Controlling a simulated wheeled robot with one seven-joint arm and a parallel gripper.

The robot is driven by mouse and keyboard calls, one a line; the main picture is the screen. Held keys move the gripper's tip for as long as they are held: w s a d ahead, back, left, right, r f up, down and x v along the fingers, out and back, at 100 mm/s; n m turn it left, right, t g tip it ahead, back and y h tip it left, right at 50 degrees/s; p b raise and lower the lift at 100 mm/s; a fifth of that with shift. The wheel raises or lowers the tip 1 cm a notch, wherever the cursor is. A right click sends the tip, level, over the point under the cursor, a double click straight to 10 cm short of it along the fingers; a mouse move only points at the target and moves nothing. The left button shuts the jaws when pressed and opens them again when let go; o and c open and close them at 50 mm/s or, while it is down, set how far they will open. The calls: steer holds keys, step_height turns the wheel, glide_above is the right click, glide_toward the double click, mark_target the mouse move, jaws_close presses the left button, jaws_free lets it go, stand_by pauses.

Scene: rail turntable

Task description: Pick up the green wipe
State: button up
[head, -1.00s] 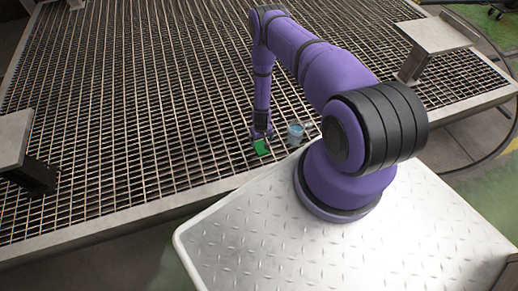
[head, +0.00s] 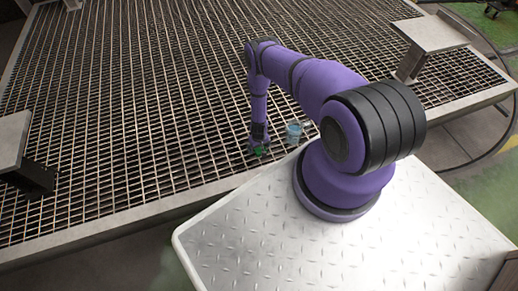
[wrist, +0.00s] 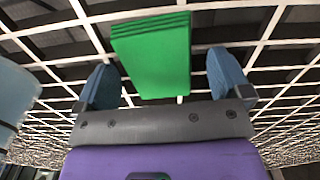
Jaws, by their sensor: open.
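The green wipe (wrist: 155,55) looks like a folded, layered green pad in the wrist view, lying on the metal grating. In the head view the wipe (head: 259,151) shows only as a small green patch, partly hidden by my gripper. My gripper (wrist: 163,80) is open, with one blue-grey finger on each side of the wipe's near end. In the head view my gripper (head: 258,147) points down at the wipe.
A light blue container (head: 294,132) stands on the grating just right of my gripper; it also shows at the left edge of the wrist view (wrist: 12,95). The grating (head: 150,110) is open to the left. Metal blocks stand at left (head: 12,138) and far right (head: 430,33).

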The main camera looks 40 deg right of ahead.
mark_target(260, 149)
steer(key=c, duration=1)
steer(key=shift+r, duration=0.1)
steer(key=shift+r, duration=0.5)
steer(key=shift+s+r, duration=0.35)
steer(key=shift+r, duration=0.25)
steer(key=shift+s+r, duration=0.3)
steer(key=shift+r, duration=0.3)
steer(key=s, duration=0.5)
steer(key=s+r, duration=0.1)
steer(key=s, duration=0.3)
steer(key=s+a, duration=0.1)
steer(key=s, duration=0.4)
steer(key=shift+s+a+r, duration=0.1)
steer(key=shift+s+r, duration=0.1)
steer(key=shift+s, duration=0.15)
